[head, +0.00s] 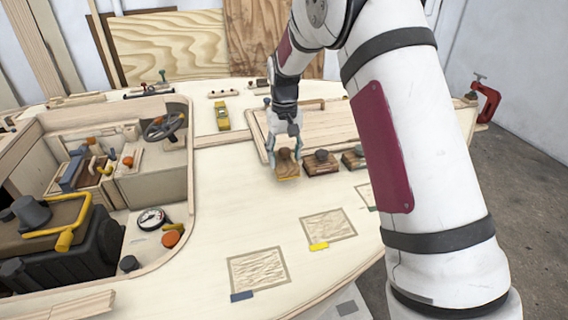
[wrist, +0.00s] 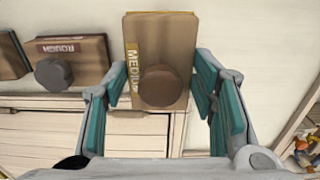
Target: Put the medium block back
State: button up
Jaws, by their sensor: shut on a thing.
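The medium block (wrist: 183,48) is a brown wooden sanding block with a dark round knob and a yellow "MEDIUM" label, upright in the wrist view. It also shows in the head view (head: 287,172), at the left end of a row of blocks. My gripper (wrist: 162,92) has its teal-padded fingers on both sides of the block's knob and is shut on it. In the head view my gripper (head: 286,152) is over the block, near the raised plank panel. I cannot tell whether the block's underside touches the deck.
The rough block (wrist: 85,48) and another dark-knobbed block (head: 354,158) stand to one side. Framed sanding patches (head: 329,226) (head: 257,273) lie on the pale deck in front, with yellow and blue tags. An open cockpit (head: 150,185) is on the left. Deck between is clear.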

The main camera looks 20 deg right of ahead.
aim_at(284, 162)
jog(key=shift+w+f, duration=0.15)
jog(key=shift+w, duration=0.15)
jog(key=shift+f, duration=1.6)
jog(key=o, duration=1.2)
jog(key=shift+f, duration=0.15)
notch_tip(284, 162, up, 12)
jog(key=shift+r, duration=0.25)
